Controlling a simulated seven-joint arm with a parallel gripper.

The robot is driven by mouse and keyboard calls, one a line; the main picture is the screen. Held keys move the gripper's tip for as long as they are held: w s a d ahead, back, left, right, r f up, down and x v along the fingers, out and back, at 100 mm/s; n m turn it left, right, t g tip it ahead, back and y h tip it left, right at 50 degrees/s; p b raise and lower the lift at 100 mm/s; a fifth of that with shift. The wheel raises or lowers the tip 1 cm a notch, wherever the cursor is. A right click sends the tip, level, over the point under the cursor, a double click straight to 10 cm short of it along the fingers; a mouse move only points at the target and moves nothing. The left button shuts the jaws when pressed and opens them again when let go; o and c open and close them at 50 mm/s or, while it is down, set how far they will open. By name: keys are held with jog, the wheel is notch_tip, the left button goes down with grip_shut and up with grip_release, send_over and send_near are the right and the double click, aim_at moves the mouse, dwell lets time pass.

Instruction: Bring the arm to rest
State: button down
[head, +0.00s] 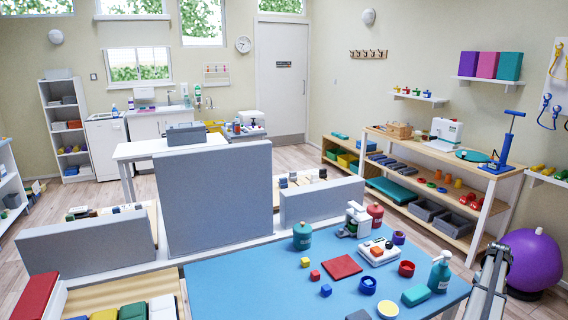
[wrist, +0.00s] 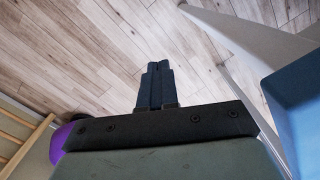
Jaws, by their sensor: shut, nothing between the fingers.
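My gripper (wrist: 153,70) is in the wrist view, with its two dark fingers together and nothing between them. It hangs over the bare wooden floor (wrist: 100,45), beside the blue table (wrist: 300,95), which is at the right of that view. In the head view, a grey part of my arm shows at the lower right, just right of the blue-topped table (head: 250,285). The fingertips cannot be made out in the head view.
A purple ball (head: 532,260) is on the floor right of my arm, and its edge shows in the wrist view (wrist: 66,140). A wooden shelf unit (head: 445,160) stands along the right wall.

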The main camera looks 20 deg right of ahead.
jog(key=s+a+f, duration=0.6)
jog(key=f, duration=0.3)
jog(key=a+f+n+y, duration=0.1)
jog(key=a+f, duration=0.4)
jog(key=a, duration=0.3)
jog(key=s+a+f+n+y, duration=0.1)
jog(key=a+f, duration=0.4)
jog(key=a, duration=0.3)
jog(key=a+f+n+y, duration=0.1)
jog(key=a+f, duration=0.4)
jog(key=a, duration=0.3)
jog(key=w+a+f+n+g, duration=0.1)
jog(key=w+a+f, duration=0.15)
jog(key=a, duration=0.85)
jog(key=w+a+f+g, duration=0.2)
jog(key=w+a, duration=0.2)
jog(key=a, duration=0.6)
jog(key=s+a+g+h, duration=0.1)
jog(key=s+a, duration=0.3)
jog(key=a, duration=0.6)
jog(key=s+a+n+g+h, duration=0.1)
jog(key=s+a, duration=0.4)
jog(key=a, duration=0.5)
jog(key=s+a+f+g+h, duration=0.1)
jog(key=s+a, duration=0.3)
jog(key=a, duration=0.6)
jog(key=shift+s+a+n, duration=0.15)
jog(key=shift+a+n, duration=0.05)
jog(key=shift+n, duration=0.2)
